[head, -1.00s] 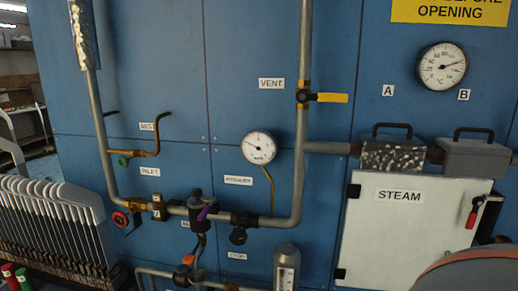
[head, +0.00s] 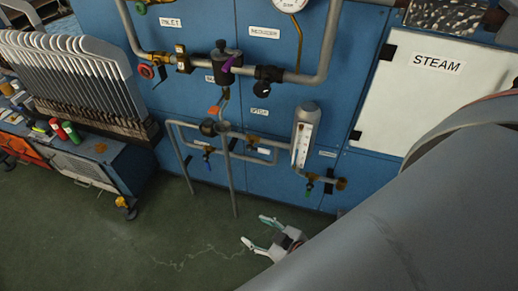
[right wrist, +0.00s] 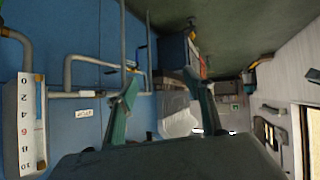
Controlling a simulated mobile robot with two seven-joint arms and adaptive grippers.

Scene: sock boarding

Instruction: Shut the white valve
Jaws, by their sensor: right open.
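I cannot make out a white valve handle for certain in either view. My right gripper (head: 258,231) is open and empty, low over the green floor, in front of and below these pipes. In the right wrist view its two teal fingers (right wrist: 162,76) are spread with nothing between them. My right arm hides the lower right of the head view. My left gripper is not in view.
The sight gauge (head: 304,135) stands on the blue panel; it also shows in the right wrist view (right wrist: 33,125). Above are a red handwheel (head: 147,71) and a purple lever (head: 228,64). A cart (head: 90,165) stands left. The floor (head: 130,245) before the panel is clear.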

